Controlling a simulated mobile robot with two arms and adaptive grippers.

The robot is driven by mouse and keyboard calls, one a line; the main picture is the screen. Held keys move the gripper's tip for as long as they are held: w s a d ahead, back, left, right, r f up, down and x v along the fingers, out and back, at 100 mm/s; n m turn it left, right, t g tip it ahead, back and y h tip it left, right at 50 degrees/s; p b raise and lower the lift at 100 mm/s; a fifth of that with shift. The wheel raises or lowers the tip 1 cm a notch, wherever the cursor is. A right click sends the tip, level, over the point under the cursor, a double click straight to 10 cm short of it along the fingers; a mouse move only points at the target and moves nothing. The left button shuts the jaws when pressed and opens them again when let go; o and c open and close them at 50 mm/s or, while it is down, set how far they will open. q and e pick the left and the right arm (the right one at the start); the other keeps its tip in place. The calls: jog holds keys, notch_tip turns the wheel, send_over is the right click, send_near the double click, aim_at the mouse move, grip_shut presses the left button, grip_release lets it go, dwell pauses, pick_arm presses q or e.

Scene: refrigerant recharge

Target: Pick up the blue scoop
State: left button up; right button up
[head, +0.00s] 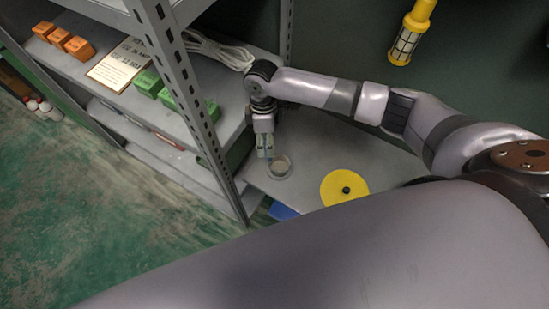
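My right gripper (265,152) points down over the grey shelf board, just beside a small round greyish ring or cup (280,168). A small bluish patch shows at its fingertips, too small to tell what it is or whether the fingers hold it. A blue object (284,211) shows below the board's front edge, partly hidden by my own grey body in the foreground. I cannot tell whether it is the scoop. No clear scoop shape shows. My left gripper is out of view.
A yellow disc (344,188) with a dark centre lies on the board right of the gripper. A grey upright post (190,95) stands left of it. The left shelf bears green boxes (170,97), orange boxes (60,39) and a sign (119,64). A yellow lamp (408,35) hangs at the back.

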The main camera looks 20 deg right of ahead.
aim_at(265, 149)
jog(key=shift+s+a+f, duration=0.1)
jog(key=shift+f, duration=0.55)
jog(key=shift+s+a+f, duration=0.1)
jog(key=shift+f, duration=0.95)
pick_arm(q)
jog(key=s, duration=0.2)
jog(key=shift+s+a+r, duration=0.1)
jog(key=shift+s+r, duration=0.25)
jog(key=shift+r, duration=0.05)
pick_arm(e)
jog(key=c, duration=0.6)
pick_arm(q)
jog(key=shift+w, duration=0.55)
pick_arm(e)
grip_shut()
